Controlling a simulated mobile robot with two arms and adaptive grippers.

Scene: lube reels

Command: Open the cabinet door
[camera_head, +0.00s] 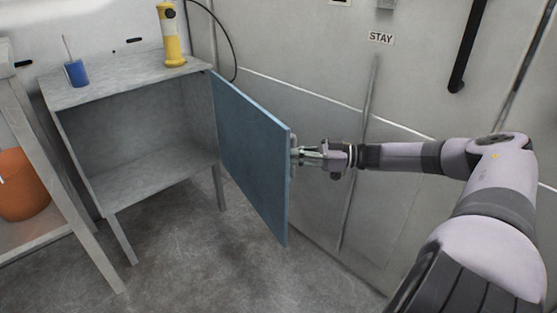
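The grey cabinet (128,168) stands on legs at the left, with an empty upper compartment facing me. Its blue door (250,152) is swung wide open from the right side of the cabinet, its panel standing out toward me. My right gripper (304,153) is at the door's free edge, on the far, outer side, by a small metal part (294,148) that may be the handle. The fingertips are small and partly hidden by the door, so I cannot tell whether they are shut on it. My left gripper is not in view.
An orange bucket (22,186) sits on a shelf at left. A wall is close behind my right arm. The floor (205,265) before the cabinet is clear.

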